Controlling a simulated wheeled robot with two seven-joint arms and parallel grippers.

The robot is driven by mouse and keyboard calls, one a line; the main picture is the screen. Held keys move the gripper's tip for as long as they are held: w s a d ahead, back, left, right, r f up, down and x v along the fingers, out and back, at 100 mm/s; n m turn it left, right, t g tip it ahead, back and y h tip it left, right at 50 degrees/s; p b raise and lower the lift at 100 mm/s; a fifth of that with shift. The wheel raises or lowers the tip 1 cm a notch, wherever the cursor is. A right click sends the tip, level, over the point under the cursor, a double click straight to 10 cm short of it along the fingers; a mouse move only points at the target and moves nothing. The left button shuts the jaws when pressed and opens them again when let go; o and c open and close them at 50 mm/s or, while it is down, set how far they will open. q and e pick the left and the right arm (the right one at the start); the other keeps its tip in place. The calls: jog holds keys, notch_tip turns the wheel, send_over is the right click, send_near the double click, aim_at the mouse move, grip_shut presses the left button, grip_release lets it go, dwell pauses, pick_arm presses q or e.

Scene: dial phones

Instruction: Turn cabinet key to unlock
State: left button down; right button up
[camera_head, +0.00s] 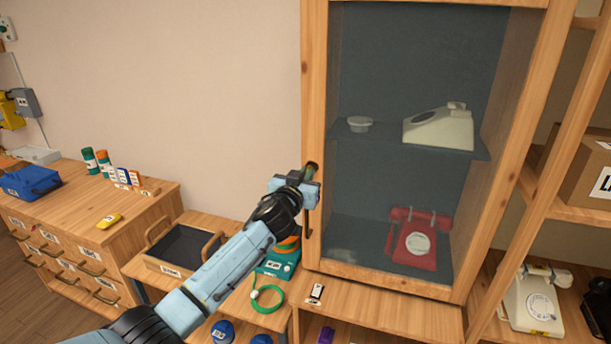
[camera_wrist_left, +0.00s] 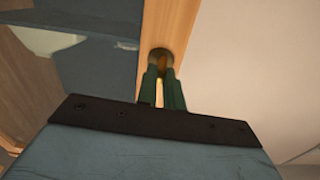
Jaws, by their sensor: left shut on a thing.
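The tall wooden cabinet (camera_head: 313,90) has a glass front, and its door looks closed. A vertical handle (camera_head: 308,222) sits on its left frame. My left gripper (camera_head: 312,168) is at this left frame, above the handle. In the left wrist view its two dark green fingers (camera_wrist_left: 163,88) reach up to a round brass lock (camera_wrist_left: 160,56) in the wooden frame. The fingers are shut on the cabinet key (camera_wrist_left: 159,94), of which only a thin yellowish strip shows between them. The key's turn angle cannot be told. My right gripper is not in view.
Behind the glass are a cream phone (camera_head: 440,128) and a red phone (camera_head: 416,242). An open shelf with another phone (camera_head: 537,304) stands at right.

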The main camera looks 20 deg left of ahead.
pick_arm(q)
jog(key=shift+d+f+m+p, duration=0.1)
jog(key=shift+m+p, duration=0.4)
jog(key=shift+m, duration=3.85)
jog(key=shift+d+f+m+p, duration=0.1)
jog(key=shift+m+p, duration=0.4)
jog(key=shift+m, duration=3.85)
jog(key=c, duration=1.5)
grip_release()
jog(key=shift+s, duration=0.1)
